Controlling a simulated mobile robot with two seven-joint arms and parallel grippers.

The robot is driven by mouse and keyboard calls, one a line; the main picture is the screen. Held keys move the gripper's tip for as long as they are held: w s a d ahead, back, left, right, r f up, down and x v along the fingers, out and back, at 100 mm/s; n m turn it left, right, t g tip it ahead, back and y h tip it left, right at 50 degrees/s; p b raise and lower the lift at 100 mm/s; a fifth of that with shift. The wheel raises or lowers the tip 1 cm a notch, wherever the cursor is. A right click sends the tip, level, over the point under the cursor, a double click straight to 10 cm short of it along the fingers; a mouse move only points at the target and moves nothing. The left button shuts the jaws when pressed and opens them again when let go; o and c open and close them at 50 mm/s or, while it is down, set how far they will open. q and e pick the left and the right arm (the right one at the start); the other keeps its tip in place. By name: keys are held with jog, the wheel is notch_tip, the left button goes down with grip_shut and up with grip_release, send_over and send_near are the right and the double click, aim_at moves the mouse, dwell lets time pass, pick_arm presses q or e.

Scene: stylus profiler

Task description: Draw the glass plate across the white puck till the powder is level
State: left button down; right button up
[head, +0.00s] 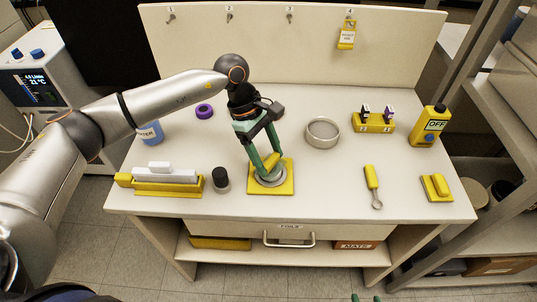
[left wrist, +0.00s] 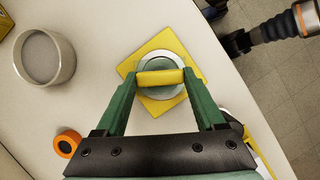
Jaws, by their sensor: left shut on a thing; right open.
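The bar lies across a pale round puck (left wrist: 157,59) with a grey rim, on a yellow square base (head: 287,186). In the head view the puck (head: 270,181) is partly hidden by my fingers. Whether the bar touches the puck, and how level the powder is, I cannot tell. My right gripper (head: 366,298) shows only as two green tips, apart, at the bottom edge of the head view, away from the puck.
A black-capped jar (head: 220,180) and a yellow stand with a white block (head: 168,180) are left of the base. A grey round dish (head: 322,132) is behind right. A yellow-handled tool (head: 373,187) and yellow block (head: 436,188) lie right. The table between is clear.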

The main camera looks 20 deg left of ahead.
pick_arm(q)
jog(key=shift+r+p, duration=1.25)
jog(key=shift+r, duration=1.7)
jog(key=shift+s, duration=0.1)
